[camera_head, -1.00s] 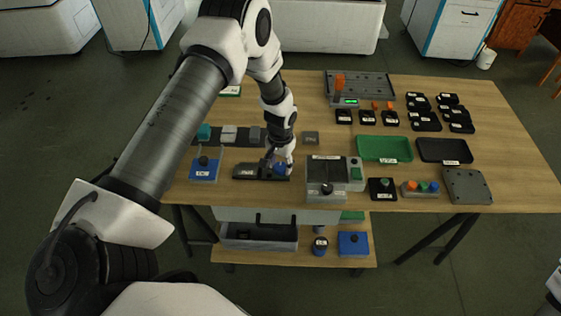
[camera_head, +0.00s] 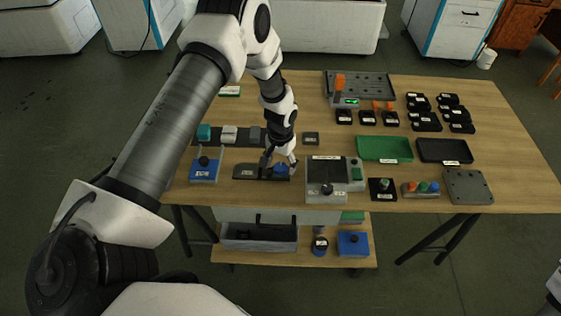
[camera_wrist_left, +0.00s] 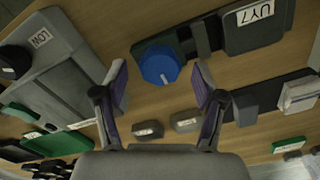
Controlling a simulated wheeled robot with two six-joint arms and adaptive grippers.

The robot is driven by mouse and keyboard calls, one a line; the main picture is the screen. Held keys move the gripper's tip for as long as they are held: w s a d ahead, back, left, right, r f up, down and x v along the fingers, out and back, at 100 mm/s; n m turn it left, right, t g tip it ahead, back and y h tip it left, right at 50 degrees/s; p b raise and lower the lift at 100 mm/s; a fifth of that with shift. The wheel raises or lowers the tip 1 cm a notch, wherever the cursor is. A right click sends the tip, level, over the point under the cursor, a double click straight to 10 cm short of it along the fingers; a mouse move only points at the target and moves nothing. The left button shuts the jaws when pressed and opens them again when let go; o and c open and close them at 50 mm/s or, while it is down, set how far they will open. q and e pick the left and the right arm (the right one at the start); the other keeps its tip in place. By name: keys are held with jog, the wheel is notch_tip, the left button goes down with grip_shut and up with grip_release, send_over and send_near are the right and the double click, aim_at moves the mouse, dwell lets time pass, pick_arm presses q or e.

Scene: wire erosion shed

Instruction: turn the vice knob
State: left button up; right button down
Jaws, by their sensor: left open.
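The vice (camera_head: 248,171) is a dark, low block with a white label, lying near the front of the table left of centre. Its round blue knob (camera_head: 281,170) is at its right end. In the left wrist view the knob (camera_wrist_left: 159,65) sits beside the dark vice body (camera_wrist_left: 254,27). My left gripper (camera_head: 280,162) is over the knob. In the left wrist view its fingers (camera_wrist_left: 160,88) are spread, with one on each side of the knob and a gap to both. My right gripper is out of view.
A grey machine box (camera_head: 325,177) stands just right of the vice, and a blue box with a lever (camera_head: 204,170) to its left. Green (camera_head: 384,149) and black (camera_head: 444,150) trays lie further right. Small grey blocks (camera_wrist_left: 186,121) lie beyond the knob in the wrist view.

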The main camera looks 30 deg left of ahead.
aim_at(281, 167)
pick_arm(q)
notch_tip(281, 167, up, 11)
dwell(0.5)
jog(key=s+d+f, duration=0.3)
jog(key=s+f, duration=0.2)
jog(key=s, duration=0.4)
jog(key=s+d+f+b, duration=0.1)
jog(key=s+d+f, duration=0.1)
jog(key=s+f, duration=0.4)
jog(key=s+d+f, duration=0.3)
jog(key=s+f, duration=0.2)
jog(key=s, duration=0.8)
jog(key=shift+s+d+f, duration=0.2)
jog(key=shift+s+d, duration=0.1)
jog(key=shift+s, duration=0.1)
jog(key=shift+s, duration=0.1)
